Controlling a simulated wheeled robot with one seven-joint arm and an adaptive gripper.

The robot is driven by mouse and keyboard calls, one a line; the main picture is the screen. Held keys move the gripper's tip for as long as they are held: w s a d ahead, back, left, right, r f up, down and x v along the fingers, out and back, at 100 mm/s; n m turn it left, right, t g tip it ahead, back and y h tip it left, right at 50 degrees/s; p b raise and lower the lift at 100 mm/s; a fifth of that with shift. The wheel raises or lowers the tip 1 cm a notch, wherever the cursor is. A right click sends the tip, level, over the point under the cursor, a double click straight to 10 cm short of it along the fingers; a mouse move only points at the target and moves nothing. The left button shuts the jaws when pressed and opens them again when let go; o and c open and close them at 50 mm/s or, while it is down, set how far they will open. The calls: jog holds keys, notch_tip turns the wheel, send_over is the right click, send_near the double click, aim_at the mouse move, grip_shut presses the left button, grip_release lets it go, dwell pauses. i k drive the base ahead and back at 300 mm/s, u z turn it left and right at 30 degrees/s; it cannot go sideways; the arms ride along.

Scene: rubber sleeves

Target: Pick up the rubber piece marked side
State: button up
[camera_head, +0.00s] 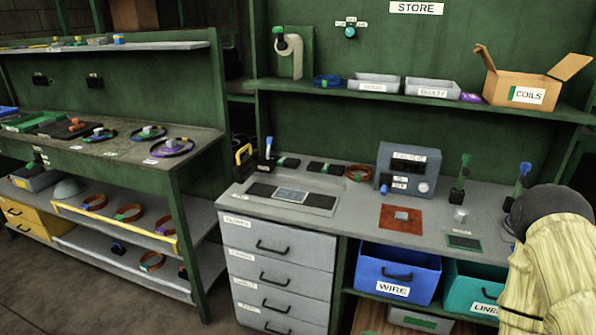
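I cannot make out a label reading "side" on any piece, so I cannot tell which piece it is. Small dark pieces with green parts (289,162) and (325,168) lie flat at the back of the right workbench (345,222). Upright dark pieces with coloured tops stand at the bench's back left (267,160) and on its right side (459,185). A ribbed cream sleeve with a dark rounded end fills the lower right corner and hides that end of the bench. My gripper's fingers do not show.
A grey instrument box (407,168), a red-brown mat (401,218) and a dark inset panel (291,196) occupy the bench. Blue (398,273) and teal (470,287) bins sit below. A shelf above holds trays and a COILS box (527,88). Another bench (110,150) stands left.

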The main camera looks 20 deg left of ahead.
aim_at(281, 161)
jog(key=u, duration=0.75)
jog(key=i, duration=1.3)
jog(key=z, duration=0.25)
